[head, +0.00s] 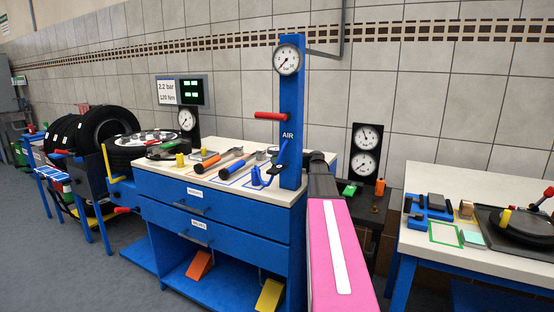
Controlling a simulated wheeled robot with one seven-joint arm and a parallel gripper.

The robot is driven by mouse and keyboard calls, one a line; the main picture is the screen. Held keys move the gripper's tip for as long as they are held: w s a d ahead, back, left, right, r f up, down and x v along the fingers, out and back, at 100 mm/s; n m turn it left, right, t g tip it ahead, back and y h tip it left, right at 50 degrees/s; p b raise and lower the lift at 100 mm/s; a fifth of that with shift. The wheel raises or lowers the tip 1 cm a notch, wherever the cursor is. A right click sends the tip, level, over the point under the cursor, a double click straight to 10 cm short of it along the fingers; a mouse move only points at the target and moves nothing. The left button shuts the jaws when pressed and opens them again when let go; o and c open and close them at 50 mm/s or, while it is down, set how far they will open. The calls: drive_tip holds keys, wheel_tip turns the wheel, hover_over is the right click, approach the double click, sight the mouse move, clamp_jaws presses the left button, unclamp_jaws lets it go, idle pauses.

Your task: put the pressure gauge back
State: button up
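A round white-faced gauge (288,59) sits at the top of an upright blue post marked AIR. Another round gauge (187,120) stands on a dark panel at the back left of the workbench. A dark panel right of the post carries two more gauges, an upper one (367,135) and a lower one (367,163). I cannot tell which one is the task's pressure gauge. A pink and dark arm link, apparently mine, rises from the bottom edge beside the post. I cannot make out my gripper's fingers.
The blue workbench (210,240) has drawers, and screwdriver-like tools lie on its white top. A red lever (268,116) juts left from the post. Tyres (103,128) stand at the left. A second bench (475,262) with small parts is at the right. Grey floor is open at the lower left.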

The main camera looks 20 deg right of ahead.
drive_tip(key=shift+o, duration=0.3)
drive_tip(key=v, duration=1)
drive_tip(key=shift+s+d+f, duration=0.15)
drive_tip(key=shift+d+f, duration=0.15)
drive_tip(key=shift+d, duration=0.05)
drive_tip(key=shift+s, duration=0.1)
